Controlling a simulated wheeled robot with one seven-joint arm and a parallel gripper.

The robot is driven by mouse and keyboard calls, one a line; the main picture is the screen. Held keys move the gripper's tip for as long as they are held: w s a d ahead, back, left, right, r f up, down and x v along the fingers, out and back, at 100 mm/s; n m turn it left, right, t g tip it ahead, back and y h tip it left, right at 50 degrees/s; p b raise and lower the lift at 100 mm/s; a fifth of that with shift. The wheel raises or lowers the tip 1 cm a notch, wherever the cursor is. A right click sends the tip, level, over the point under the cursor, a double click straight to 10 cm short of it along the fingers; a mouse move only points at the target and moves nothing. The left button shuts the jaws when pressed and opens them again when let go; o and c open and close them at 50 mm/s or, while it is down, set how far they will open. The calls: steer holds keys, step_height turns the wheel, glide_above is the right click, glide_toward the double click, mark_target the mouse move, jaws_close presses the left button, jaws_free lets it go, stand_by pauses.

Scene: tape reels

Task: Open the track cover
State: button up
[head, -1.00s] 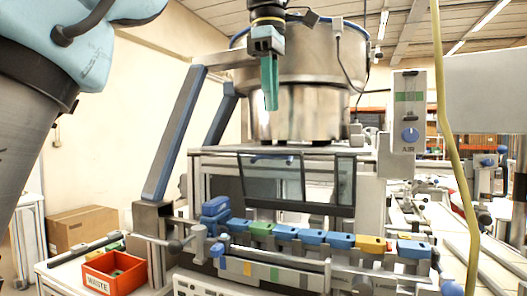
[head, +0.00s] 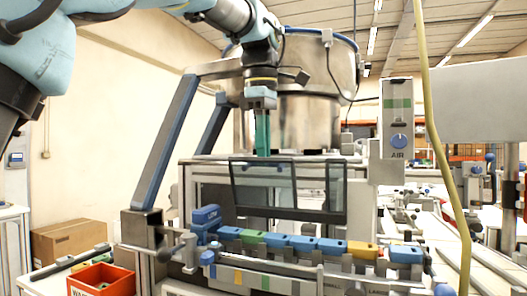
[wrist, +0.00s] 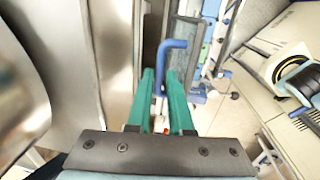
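The track cover (head: 290,203) is a see-through panel in a dark frame on the front of the machine, above the track. It hangs down and looks closed. My gripper (head: 262,154) points down at the cover's top edge, with its green fingers seen nearly edge-on. The handle is not distinguishable in the head view.
Blue, green and yellow blocks sit along the track (head: 262,266) below the cover. A large metal bowl (head: 310,115) stands close behind my gripper. An AIR control box (head: 396,130) is at right. A red waste bin (head: 100,283) stands front left.

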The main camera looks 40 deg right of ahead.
jaws_close()
stand_by(1.2)
